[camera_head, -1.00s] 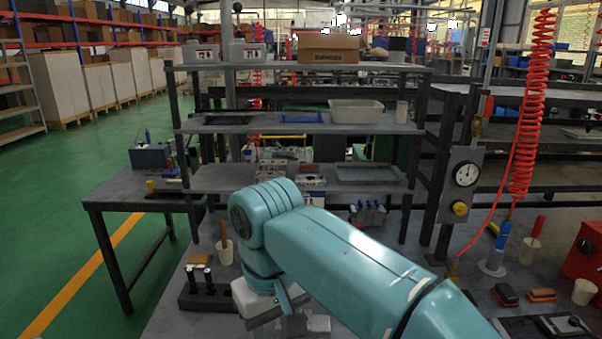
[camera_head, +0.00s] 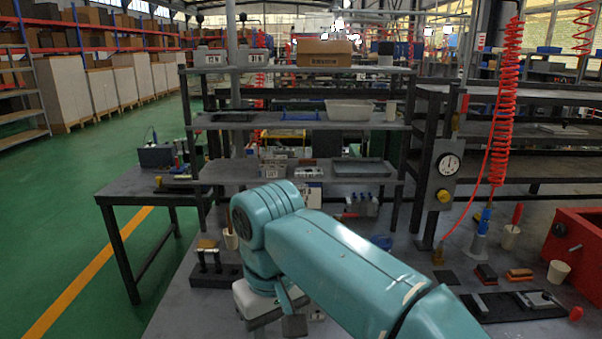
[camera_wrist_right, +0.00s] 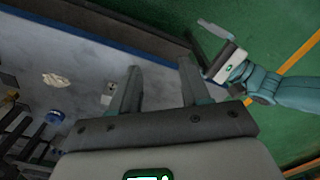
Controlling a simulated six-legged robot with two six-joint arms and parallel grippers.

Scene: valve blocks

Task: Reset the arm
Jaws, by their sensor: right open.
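My right arm comes in from the right in the head view, bent at a teal joint. My right gripper (camera_head: 290,320) hangs below it over the grey workbench (camera_head: 185,325), partly cut off by the lower edge. In the right wrist view the right gripper (camera_wrist_right: 160,85) has its two fingers apart with nothing between them. My left gripper (camera_wrist_right: 215,50) shows at the top right of that view, on a teal arm over the green floor; its jaw opening is unclear. The left arm is not in the head view.
A dark block with black knobs (camera_head: 215,268) sits on the bench left of my right arm. A black tray (camera_head: 515,305), a red box (camera_head: 575,250) and a gauge panel (camera_head: 446,175) are at the right. A shelf rack (camera_head: 300,122) stands behind.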

